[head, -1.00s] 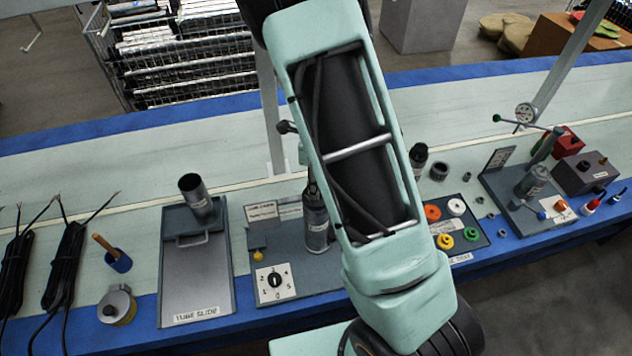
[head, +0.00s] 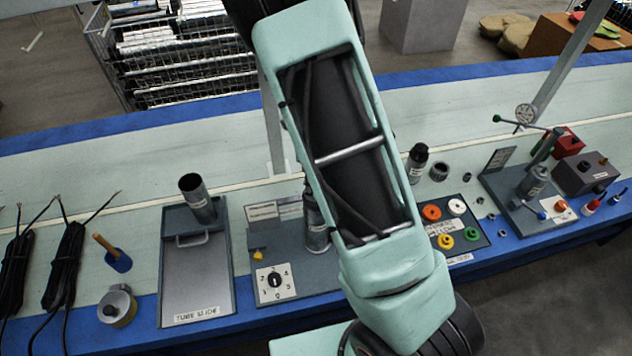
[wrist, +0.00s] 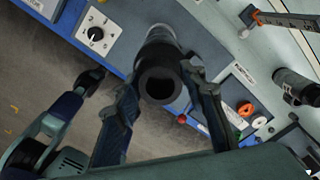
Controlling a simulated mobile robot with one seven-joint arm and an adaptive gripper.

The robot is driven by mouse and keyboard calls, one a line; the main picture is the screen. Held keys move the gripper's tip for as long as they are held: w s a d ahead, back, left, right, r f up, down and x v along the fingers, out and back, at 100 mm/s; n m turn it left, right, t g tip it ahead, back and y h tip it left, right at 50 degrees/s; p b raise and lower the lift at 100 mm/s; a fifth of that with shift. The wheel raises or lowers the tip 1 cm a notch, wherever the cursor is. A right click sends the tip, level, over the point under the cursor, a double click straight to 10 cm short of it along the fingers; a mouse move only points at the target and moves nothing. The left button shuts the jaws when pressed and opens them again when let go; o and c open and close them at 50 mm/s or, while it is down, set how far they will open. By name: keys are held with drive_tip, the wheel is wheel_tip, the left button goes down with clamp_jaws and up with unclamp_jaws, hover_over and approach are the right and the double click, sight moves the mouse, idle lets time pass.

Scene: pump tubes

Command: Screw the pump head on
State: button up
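A grey metal tube (head: 316,232) stands upright in a fixture beside a white dial plate; my arm hides its upper part in the head view. In the wrist view the tube (wrist: 163,44) has a black, hollow-ended head (wrist: 160,82) at its near end, which I take as the pump head. My gripper (wrist: 160,84) has one finger on each side of this black head. The fingers are very close to it, but I cannot tell whether both touch. I cannot tell how far the head is seated. My arm hides the gripper in the head view.
A tube slide tray (head: 196,285) with a tilted open tube (head: 196,198) lies to the left. A dark-topped cylinder (head: 418,163) stands right of my arm, near a tray of coloured rings (head: 431,212). A lever press (head: 535,180) stands farther right.

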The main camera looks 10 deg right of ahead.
drive_tip(key=n+b, duration=0.1)
drive_tip(key=n, duration=0.4)
drive_tip(key=shift+f+b, duration=0.1)
drive_tip(key=shift+b, duration=0.25)
drive_tip(key=n+b, duration=0.1)
drive_tip(key=n, duration=0.3)
drive_tip(key=n+b, duration=0.2)
drive_tip(key=n, duration=0.2)
drive_tip(key=n+b, duration=0.1)
drive_tip(key=n, duration=0.4)
drive_tip(key=shift+s+b, duration=0.1)
drive_tip(key=shift+b, duration=0.2)
drive_tip(key=c, duration=1)
drive_tip(key=o, duration=1.3)
drive_tip(key=shift+o, duration=0.2)
